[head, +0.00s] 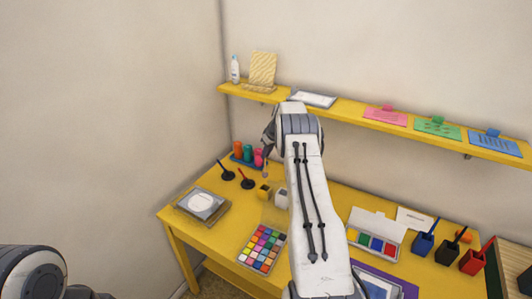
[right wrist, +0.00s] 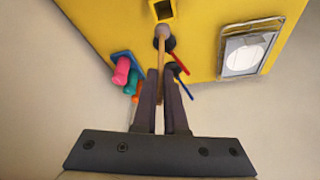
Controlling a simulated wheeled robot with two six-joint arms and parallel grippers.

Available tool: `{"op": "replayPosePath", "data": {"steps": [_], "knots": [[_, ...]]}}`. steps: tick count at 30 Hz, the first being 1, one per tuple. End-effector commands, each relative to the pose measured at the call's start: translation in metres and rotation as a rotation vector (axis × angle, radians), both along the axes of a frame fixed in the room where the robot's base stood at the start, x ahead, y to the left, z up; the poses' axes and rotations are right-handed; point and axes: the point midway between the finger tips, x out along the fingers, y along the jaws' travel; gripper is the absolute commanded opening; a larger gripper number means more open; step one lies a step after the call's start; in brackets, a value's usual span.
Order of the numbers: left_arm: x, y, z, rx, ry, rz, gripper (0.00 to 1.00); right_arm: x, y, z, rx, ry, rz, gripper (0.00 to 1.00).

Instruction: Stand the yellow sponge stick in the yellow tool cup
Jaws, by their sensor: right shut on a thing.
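My right gripper (head: 266,154) reaches over the back left of the desk. In the right wrist view its two dark fingers (right wrist: 163,80) are shut on a thin tan stick (right wrist: 161,58) with a rounded pale end (right wrist: 163,32), which I take for the sponge stick. The pale end points away from the gripper, toward the yellow tool cup (right wrist: 162,8). The cup has a dark square opening; it also shows in the head view (head: 264,191) on the desk below the gripper. The stick end appears outside the opening. My left gripper is out of view.
Dark holders with a blue stick (head: 227,174) and a red stick (head: 246,183) stand left of the cup. A white container (head: 281,199) is close on its right. Coloured bottles (head: 248,153) stand behind. A grey framed pad (head: 202,204) lies front left. A shelf (head: 350,108) runs above.

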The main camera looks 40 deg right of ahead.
Motion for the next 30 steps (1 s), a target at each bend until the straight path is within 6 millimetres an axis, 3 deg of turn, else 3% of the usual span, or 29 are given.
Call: {"op": "replayPosePath", "data": {"steps": [15,30], "knots": [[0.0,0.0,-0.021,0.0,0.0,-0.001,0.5,0.0,0.0,-0.045,0.0,0.001,-0.001,0.0],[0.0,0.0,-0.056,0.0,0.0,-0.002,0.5,0.0,0.0,-0.086,0.0,0.0,-0.001,0.0]]}}
